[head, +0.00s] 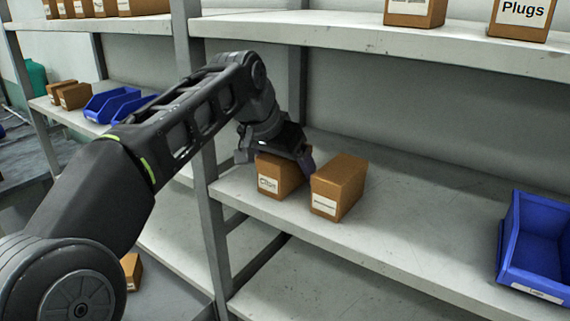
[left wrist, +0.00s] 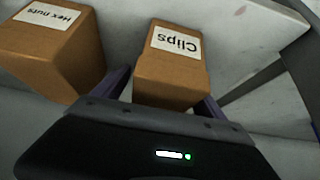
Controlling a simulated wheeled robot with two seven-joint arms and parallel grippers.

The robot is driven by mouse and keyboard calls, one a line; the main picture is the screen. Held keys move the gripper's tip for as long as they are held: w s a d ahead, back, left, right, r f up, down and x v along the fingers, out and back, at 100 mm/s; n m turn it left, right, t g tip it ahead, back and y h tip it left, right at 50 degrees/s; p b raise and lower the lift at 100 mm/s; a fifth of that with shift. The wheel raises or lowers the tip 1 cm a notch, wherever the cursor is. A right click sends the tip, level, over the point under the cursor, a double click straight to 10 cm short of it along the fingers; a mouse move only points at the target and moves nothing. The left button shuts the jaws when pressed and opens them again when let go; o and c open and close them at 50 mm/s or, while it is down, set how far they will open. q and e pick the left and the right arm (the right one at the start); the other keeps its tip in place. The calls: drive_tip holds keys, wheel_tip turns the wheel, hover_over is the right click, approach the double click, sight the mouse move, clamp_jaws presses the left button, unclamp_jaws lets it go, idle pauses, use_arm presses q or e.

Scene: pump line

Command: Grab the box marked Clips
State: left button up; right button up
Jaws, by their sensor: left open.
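The box marked Clips (head: 277,179) is a brown carton with a white label on the middle shelf, near the upright post. In the left wrist view the Clips box (left wrist: 172,75) stands between the two fingers, its label upside down. The gripper body hides part of the box. My right gripper is not in view.
A similar brown box, marked Hex nuts in the left wrist view (left wrist: 52,45), stands close to the right of Clips in the head view (head: 338,187). A blue bin (head: 537,245) sits farther right. The shelf (head: 420,225) between them is clear. A grey post (head: 205,170) stands left.

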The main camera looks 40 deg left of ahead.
use_arm(q)
drive_tip(key=shift+w+f, duration=0.25)
drive_tip(key=shift+f, duration=0.15)
drive_tip(key=shift+c, duration=0.5)
drive_tip(key=c, duration=1.5)
drive_tip(key=shift+c, duration=0.6)
drive_tip(key=shift+r, duration=0.15)
